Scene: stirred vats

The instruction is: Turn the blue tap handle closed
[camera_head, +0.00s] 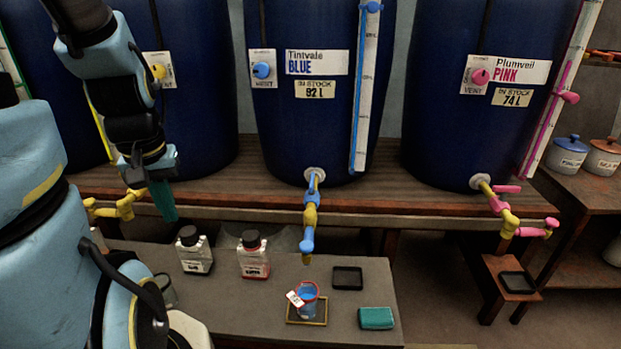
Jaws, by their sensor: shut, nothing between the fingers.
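The blue tap (310,216) comes out of the bottom of the middle vat, labelled Tintvale BLUE. Its body is yellow, and its blue handle (307,241) points forward and down, roughly in line with the tap. A small cup (307,291) with a reddish rim, blue contents and a white tag stands below the tap. I cannot make out any stream between them. My gripper (164,214) hangs at the left with its teal fingers shut and empty. It is well to the left of the blue handle and apart from it.
The cup stands on a yellow-edged tray (291,318) on a grey bench. Two bottles (194,254) (254,258), a black tray (348,277) and a teal block (376,318) surround it. A yellow tap (122,207) is near my gripper; a pink tap (510,220) is right.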

